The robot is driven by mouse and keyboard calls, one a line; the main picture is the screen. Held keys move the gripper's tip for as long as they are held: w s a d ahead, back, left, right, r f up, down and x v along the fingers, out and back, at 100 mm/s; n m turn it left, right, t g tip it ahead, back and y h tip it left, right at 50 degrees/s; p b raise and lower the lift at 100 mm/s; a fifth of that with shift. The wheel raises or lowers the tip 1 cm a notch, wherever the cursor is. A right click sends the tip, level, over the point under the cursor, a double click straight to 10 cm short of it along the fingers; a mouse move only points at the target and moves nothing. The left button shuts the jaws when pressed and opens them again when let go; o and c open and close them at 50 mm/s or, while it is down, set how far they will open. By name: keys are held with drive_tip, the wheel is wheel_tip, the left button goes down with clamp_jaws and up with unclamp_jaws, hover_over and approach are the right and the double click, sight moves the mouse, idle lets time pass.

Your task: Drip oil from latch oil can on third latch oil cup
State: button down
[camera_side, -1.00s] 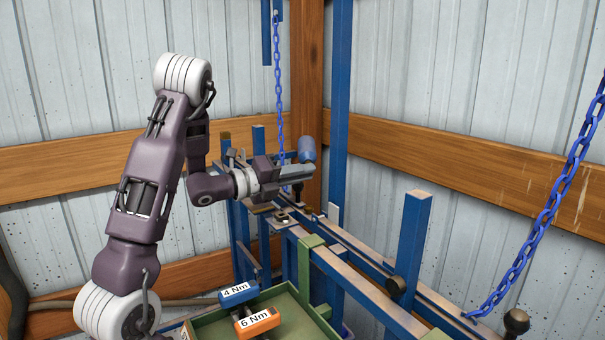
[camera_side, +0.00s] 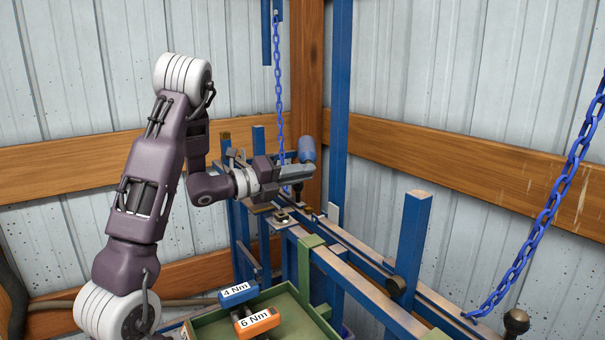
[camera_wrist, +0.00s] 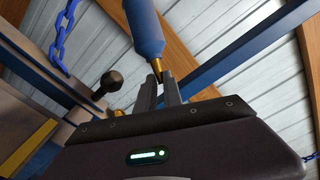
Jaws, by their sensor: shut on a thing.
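A blue can, which looks like the latch oil can (camera_side: 307,150), is held in my gripper (camera_side: 298,178) above the far end of the blue frame. In the wrist view the blue can (camera_wrist: 146,32) has a brass-coloured neck between the two fingers of my gripper (camera_wrist: 160,86). The gripper is shut on it. In the side view the can is tilted. A small dark fitting on a plate (camera_side: 282,216) sits on the frame below the gripper. I cannot tell which fitting is the third latch oil cup, nor whether oil is dripping.
A blue chain (camera_side: 278,95) hangs close behind the gripper. Another chain (camera_side: 560,190) hangs at the right. A blue post (camera_side: 410,240) rises from the frame. A green tray (camera_side: 290,300) holds tools labelled 4 Nm (camera_side: 239,293) and 6 Nm (camera_side: 257,323).

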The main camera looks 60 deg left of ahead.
drive_tip(key=shift+r, duration=0.1)
idle(0.4)
drive_tip(key=shift+n+g, duration=0.6)
drive_tip(key=shift+n, duration=0.4)
wheel_tip(320, 180, up, 9)
drive_tip(key=shift+n, duration=0.3)
